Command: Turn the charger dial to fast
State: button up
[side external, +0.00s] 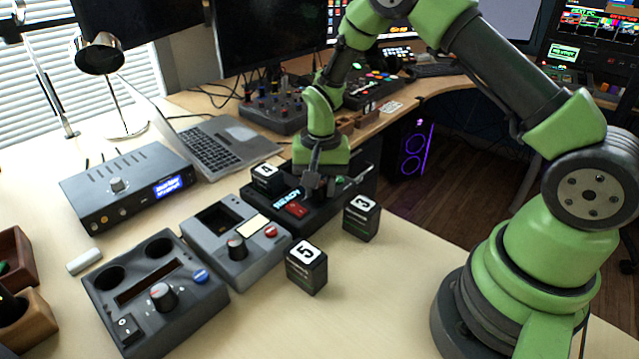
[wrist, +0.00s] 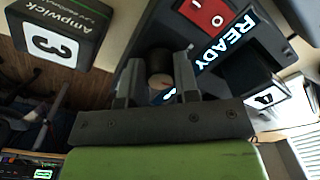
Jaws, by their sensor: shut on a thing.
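The black charger (side external: 322,210) has a lit READY display (side external: 287,199) and a red rocker switch (side external: 296,210). A block marked 4 (side external: 267,179) sits at its left end; the wrist view shows the display and switch at upper right. My green gripper (side external: 317,187) points down over the charger. In the wrist view, its two fingers (wrist: 160,84) are shut on the dark round dial (wrist: 158,64), one on each side. The fingers hide most of the dial in the side view. Its pointer and speed marks cannot be read.
A block marked 3 (side external: 361,218) stands close right of the charger, and one marked 5 (side external: 306,267) stands in front. Two grey boxes with knobs (side external: 238,246) (side external: 160,300) lie front left. An amplifier-like unit (side external: 130,190) stands behind them. The front right table is clear.

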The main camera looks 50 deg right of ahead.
aim_at(321, 184)
jog(key=shift+m, duration=0.6)
jog(key=o, duration=0.9)
jog(key=shift+o, duration=0.2)
notch_tip(321, 184, up, 9)
jog(key=shift+s+d+r, duration=0.1)
jog(key=shift+r, duration=0.4)
